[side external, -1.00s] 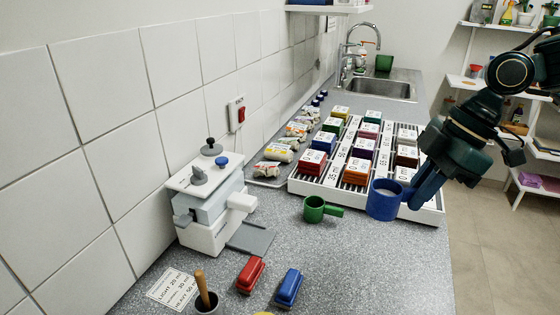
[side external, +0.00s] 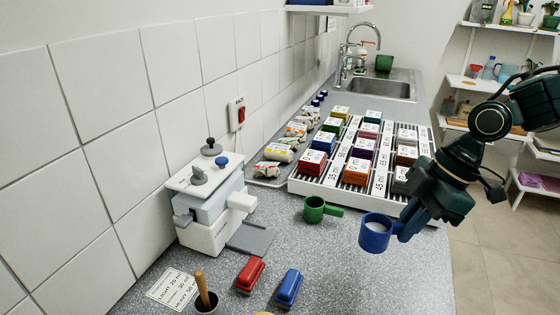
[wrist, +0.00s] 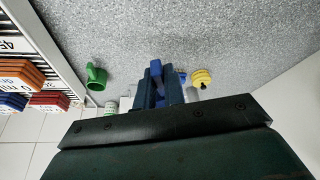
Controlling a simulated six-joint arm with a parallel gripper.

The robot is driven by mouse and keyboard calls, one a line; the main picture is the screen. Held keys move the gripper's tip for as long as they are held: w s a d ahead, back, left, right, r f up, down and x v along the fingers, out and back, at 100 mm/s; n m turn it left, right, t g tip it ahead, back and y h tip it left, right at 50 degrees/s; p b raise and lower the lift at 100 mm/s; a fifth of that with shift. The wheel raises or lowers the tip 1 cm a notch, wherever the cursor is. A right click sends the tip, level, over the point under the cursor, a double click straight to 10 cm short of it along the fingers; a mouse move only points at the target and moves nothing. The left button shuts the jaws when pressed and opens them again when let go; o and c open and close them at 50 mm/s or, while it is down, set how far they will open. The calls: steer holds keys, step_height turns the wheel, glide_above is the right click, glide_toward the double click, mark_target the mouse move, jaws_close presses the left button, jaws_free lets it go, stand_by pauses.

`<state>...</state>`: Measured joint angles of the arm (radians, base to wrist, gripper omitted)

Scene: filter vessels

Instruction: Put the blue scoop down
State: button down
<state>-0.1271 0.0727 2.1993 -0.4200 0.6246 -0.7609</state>
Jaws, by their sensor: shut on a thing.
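The blue scoop (side external: 375,233) is in the side external view, at the right part of the counter near its front edge. Its round cup looks upright, with a pale inside, and appears to be just above the counter; I cannot tell whether it touches. My gripper (side external: 412,222) is shut on its handle from the right. In the wrist view, my gripper's dark fingers (wrist: 157,88) show with blue between them; the cup is mostly hidden there.
A green scoop (side external: 315,209) stands behind and left of the blue one, by the white rack (side external: 330,194) of coloured blocks. Red (side external: 250,275) and blue (side external: 288,288) lidded pieces lie at front left. Grey counter around the scoop is clear.

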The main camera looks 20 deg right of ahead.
step_height(320, 180, down, 8)
steer(key=shift+r, duration=0.15)
steer(key=shift+f, duration=1.9)
steer(key=shift+f, duration=0.15)
steer(key=c, duration=1.5)
jaws_free()
steer(key=shift+r, duration=0.2)
steer(key=v, duration=1.2)
steer(key=shift+s+d, duration=0.1)
